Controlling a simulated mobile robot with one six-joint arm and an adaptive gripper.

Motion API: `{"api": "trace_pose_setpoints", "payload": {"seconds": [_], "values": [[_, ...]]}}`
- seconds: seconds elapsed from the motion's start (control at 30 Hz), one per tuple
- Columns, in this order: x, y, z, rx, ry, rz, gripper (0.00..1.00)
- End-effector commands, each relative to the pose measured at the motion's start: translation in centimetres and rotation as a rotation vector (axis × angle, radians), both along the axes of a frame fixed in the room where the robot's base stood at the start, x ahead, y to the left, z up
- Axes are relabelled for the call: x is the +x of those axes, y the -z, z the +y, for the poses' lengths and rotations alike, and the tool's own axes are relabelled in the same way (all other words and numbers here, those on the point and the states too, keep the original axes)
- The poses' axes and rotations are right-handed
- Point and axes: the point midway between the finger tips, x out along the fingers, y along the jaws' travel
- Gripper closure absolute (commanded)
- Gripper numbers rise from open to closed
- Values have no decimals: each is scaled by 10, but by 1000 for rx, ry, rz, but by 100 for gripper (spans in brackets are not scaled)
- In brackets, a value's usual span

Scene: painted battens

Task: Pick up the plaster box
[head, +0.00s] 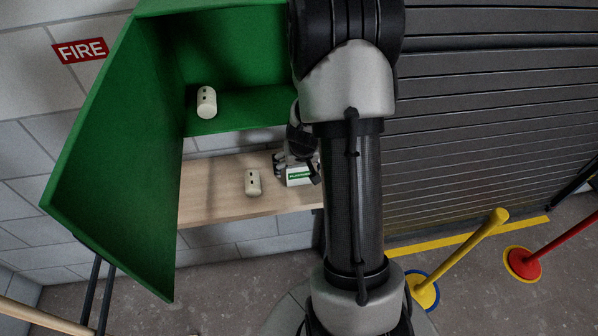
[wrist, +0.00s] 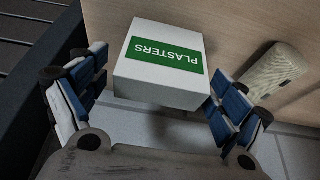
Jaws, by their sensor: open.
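The plaster box (wrist: 160,62) is white with a green label reading PLASTERS, upside down in the wrist view. It sits on a wooden shelf, and in the head view the plaster box (head: 299,176) shows at the shelf's right part, partly hidden by my arm. My gripper (wrist: 155,108) is open, with one blue-and-white finger at each side of the box's near end. I cannot tell whether either finger touches it.
Another pale cylinder (head: 206,102) is in the green cabinet (head: 110,170) above. A dark slatted shutter (head: 490,120) stands right. Yellow (head: 460,258) and red (head: 555,240) posts stand on the floor.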

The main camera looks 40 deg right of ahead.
Motion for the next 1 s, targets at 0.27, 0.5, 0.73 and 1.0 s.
{"api": "trace_pose_setpoints", "payload": {"seconds": [0.27, 0.5, 0.73, 1.0], "values": [[11, 35, -7, 0, -1, 0, 10], [11, 32, -7, -1, -1, -1, 14], [11, 32, -7, 0, -1, 0, 29], [11, 32, -7, 0, -1, 0, 47]]}}
